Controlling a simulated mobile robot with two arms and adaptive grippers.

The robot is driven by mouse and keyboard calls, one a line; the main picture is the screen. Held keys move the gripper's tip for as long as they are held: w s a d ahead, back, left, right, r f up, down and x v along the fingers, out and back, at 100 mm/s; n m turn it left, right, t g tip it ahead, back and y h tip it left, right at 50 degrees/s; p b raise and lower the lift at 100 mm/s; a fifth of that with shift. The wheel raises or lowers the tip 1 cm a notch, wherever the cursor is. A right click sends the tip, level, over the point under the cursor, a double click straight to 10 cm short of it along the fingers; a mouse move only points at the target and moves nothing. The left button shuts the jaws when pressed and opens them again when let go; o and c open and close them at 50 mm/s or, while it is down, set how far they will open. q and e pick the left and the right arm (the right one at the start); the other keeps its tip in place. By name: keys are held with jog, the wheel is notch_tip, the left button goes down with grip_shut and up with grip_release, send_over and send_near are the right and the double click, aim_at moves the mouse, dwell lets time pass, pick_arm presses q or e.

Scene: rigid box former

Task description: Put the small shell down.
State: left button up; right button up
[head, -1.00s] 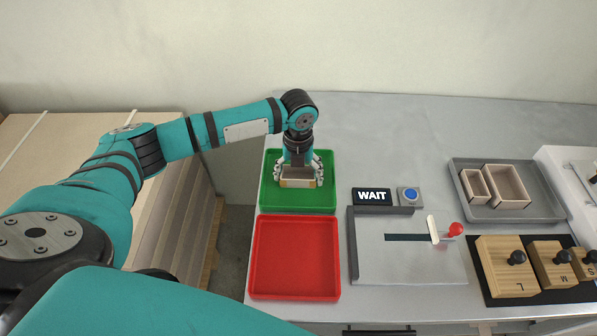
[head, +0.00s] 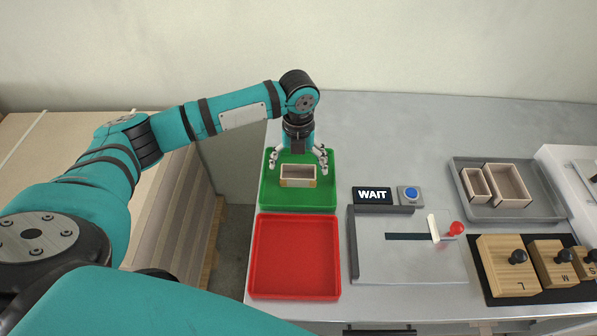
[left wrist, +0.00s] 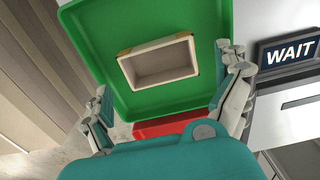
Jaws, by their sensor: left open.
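The small shell (head: 298,182) is an open, pale box with tan corners. It rests in the green tray (head: 328,205), near its middle. In the left wrist view the shell (left wrist: 158,84) lies on the floor of the green tray (left wrist: 205,20), with its open side showing. My left gripper (head: 298,167) is open above and behind the shell. Its fingers are spread wide on both sides, apart from the shell. In the left wrist view the left gripper (left wrist: 168,98) is empty. My right gripper is not in view.
An empty red tray (head: 295,258) is in front of the green one. To the right are a WAIT sign (head: 372,197), a blue button (head: 410,195), a fixture with a red-knobbed lever (head: 456,228), a grey tray (head: 535,210) with two shells, and wooden blocks (head: 507,266) with black knobs.

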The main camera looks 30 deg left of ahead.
pick_arm(q)
notch_tip(320, 180, up, 8)
jog(key=shift+r, duration=0.1)
dwell(0.4)
